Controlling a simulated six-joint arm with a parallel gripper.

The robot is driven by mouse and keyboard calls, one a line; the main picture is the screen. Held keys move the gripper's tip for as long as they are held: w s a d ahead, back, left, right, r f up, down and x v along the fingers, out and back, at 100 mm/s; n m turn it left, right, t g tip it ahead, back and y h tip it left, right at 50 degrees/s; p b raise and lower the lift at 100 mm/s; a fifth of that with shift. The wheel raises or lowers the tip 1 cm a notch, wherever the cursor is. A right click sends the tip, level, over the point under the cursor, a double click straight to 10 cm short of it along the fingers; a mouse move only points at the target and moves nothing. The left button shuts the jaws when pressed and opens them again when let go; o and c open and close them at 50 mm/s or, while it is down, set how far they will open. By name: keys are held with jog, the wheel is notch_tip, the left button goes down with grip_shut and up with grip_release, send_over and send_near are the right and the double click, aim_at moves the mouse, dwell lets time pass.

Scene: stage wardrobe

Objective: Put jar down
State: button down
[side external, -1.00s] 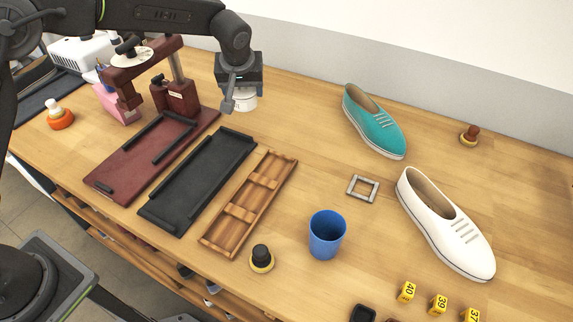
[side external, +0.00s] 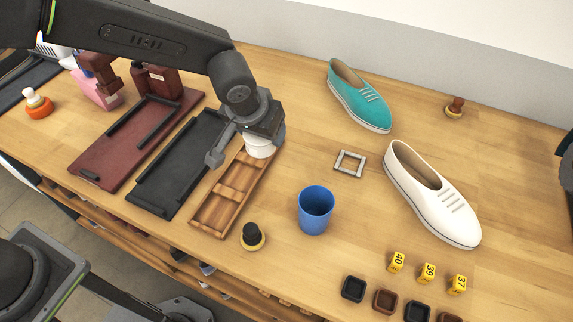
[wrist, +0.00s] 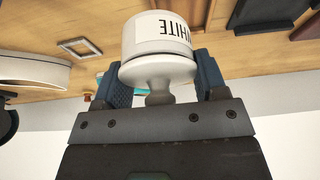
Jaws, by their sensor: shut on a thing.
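The jar (side external: 259,148) is white and squat. In the wrist view the jar (wrist: 157,66) carries a label reading "WHITE" and has a narrow neck at the gripper end. My gripper (side external: 240,135) is shut on it; in the wrist view the blue-grey fingers (wrist: 160,85) sit on both sides of its neck. In the side view the jar is at the far end of the wooden compartment tray (side external: 228,191). I cannot tell whether it touches the tray or hangs above it.
A blue cup (side external: 316,211) and a grey square frame (side external: 338,163) stand to the right. A black-topped round piece (side external: 252,237) is near the tray's front end. A black tray (side external: 150,190) lies to the left. White (side external: 432,195) and teal (side external: 360,97) shoes lie further right.

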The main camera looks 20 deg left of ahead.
jog(key=d+f, duration=0.1)
jog(key=d, duration=0.1)
jog(key=d+f, duration=0.2)
jog(key=d, duration=0.1)
jog(key=shift+s+d+f, duration=0.2)
jog(key=shift+s+d, duration=0.05)
jog(key=shift+d, duration=0.05)
jog(key=shift+f, duration=1.95)
jog(key=shift+f, duration=0.1)
jog(key=shift+c, duration=0.8)
grip_release()
jog(key=v, duration=1.2)
jog(key=shift+a, duration=0.15)
